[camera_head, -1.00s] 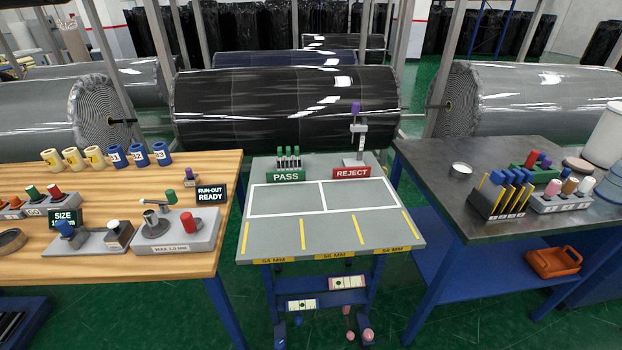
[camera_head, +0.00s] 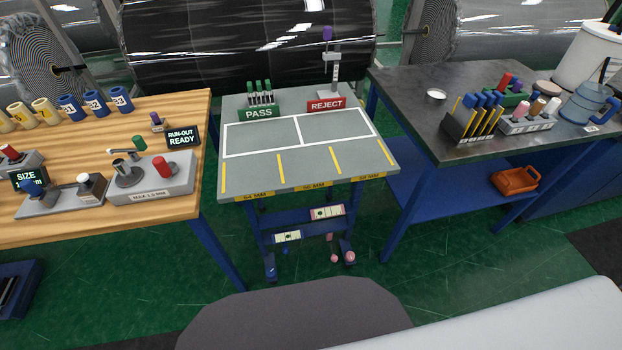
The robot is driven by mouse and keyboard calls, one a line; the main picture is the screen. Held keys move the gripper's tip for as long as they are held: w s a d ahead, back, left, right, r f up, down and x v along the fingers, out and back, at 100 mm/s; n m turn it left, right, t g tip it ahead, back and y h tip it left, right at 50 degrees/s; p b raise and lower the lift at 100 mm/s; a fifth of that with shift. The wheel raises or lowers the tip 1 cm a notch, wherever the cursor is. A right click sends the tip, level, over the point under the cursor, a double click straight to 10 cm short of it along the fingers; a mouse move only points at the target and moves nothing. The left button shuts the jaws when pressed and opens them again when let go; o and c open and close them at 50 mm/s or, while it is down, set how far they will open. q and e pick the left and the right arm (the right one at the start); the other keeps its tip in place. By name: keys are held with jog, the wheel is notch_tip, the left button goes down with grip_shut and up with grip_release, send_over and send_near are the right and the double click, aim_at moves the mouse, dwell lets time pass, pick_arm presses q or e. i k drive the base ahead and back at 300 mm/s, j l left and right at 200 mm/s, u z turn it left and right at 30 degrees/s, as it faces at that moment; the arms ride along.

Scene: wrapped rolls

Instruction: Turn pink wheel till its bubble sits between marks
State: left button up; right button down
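A small grey-topped stand (camera_head: 240,181) is in the middle. On its blue frame below the top is a bubble level with a pink end (camera_head: 327,212). Its bubble and marks are too small to tell apart reliably. A pink wheel (camera_head: 350,257) sits low at the stand's right foot, with a smaller pink part (camera_head: 333,258) beside it. A second bubble level (camera_head: 287,236) is lower left, and blue parts (camera_head: 270,271) sit by the left foot. Neither of my grippers is in view.
A wooden table (camera_head: 100,222) with gauges is left; a dark-topped bench (camera_head: 408,112) with an orange container (camera_head: 516,181) on its lower shelf is right. Green floor (camera_head: 400,270) lies open before the stand. Large wrapped rolls (camera_head: 250,45) stand behind.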

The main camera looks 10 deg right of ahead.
aim_at(350, 255)
jog(key=z, duration=0.95)
